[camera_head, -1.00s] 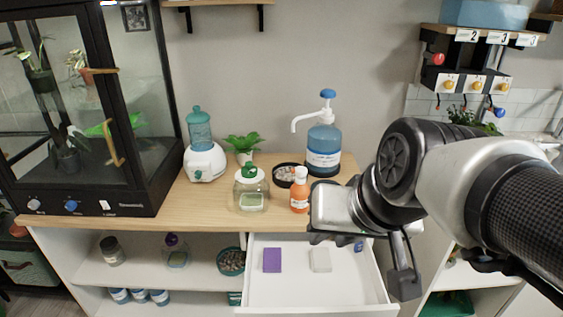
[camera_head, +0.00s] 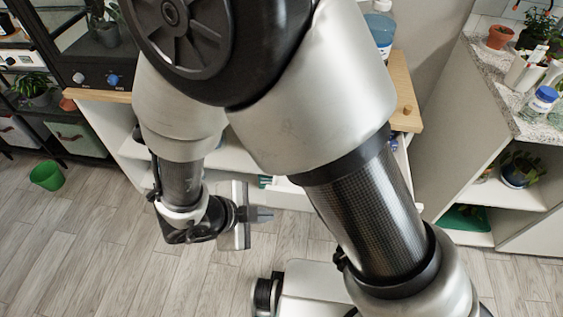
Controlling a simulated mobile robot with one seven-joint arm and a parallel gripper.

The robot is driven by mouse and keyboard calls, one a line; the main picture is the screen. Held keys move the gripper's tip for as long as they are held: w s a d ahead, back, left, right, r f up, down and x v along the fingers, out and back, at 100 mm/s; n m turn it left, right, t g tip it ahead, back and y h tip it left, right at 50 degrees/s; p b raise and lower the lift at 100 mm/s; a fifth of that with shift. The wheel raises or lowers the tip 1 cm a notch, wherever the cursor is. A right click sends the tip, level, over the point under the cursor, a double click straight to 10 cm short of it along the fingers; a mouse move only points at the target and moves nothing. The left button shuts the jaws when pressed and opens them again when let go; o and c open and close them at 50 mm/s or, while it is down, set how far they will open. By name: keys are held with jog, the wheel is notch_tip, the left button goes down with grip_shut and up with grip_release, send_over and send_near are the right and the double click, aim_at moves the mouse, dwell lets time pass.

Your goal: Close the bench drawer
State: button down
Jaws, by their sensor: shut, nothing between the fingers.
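The bench drawer (camera_head: 287,194) is white and mostly hidden behind my arm. A strip of its front shows between the arm links, and its inside cannot be seen now. How far it stands out is hard to tell. My gripper (camera_head: 264,214) is shut and empty, low in front of the bench. Its dark fingers point to the right, just below and left of the visible drawer strip in the picture. I cannot tell whether they touch it.
The wooden bench top (camera_head: 402,92) shows at the right of my arm. A speckled counter (camera_head: 500,85) with pots stands further right. A green bucket (camera_head: 47,175) stands on the floor at left. The plank floor (camera_head: 95,225) in front of the bench is largely clear.

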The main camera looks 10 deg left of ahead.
jog(key=w+d+f+b, duration=0.3)
jog(key=w+f+b, duration=0.1)
jog(key=w+f, duration=0.3)
jog(key=shift+w+d+f+b, duration=0.3)
jog(key=shift+w, duration=0.55)
jog(key=shift+w, duration=0.1)
